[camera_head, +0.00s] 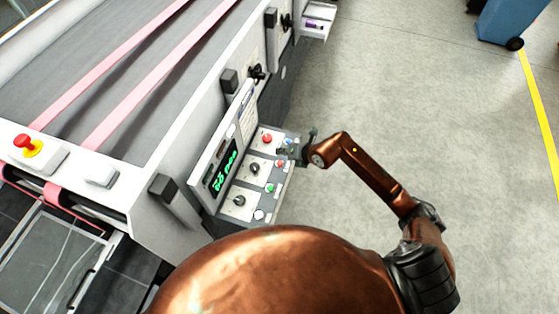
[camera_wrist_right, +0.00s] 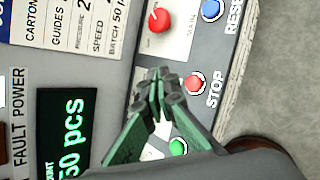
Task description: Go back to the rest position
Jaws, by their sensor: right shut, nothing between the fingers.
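My right gripper (camera_head: 304,146) is at the control panel (camera_head: 254,203) of the folder gluer in the head view, with my copper right arm reaching in from the lower right. In the right wrist view the gripper (camera_wrist_right: 158,80) has its fingers together and empty. It shows over the panel, between the red knob (camera_wrist_right: 159,17) and the green button (camera_wrist_right: 177,147), left of the red stop button (camera_wrist_right: 195,83). Whether the fingertips touch the panel cannot be told. The blue reset button (camera_wrist_right: 211,9) is at the top. My left gripper does not show.
The folder gluer bed with pink belts (camera_head: 140,88) fills the left. A red emergency button (camera_head: 23,141) sits on its near corner. A green display (camera_head: 224,171) is on the panel. A blue bin (camera_head: 512,20) stands at the far right. The grey floor right of the machine is clear.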

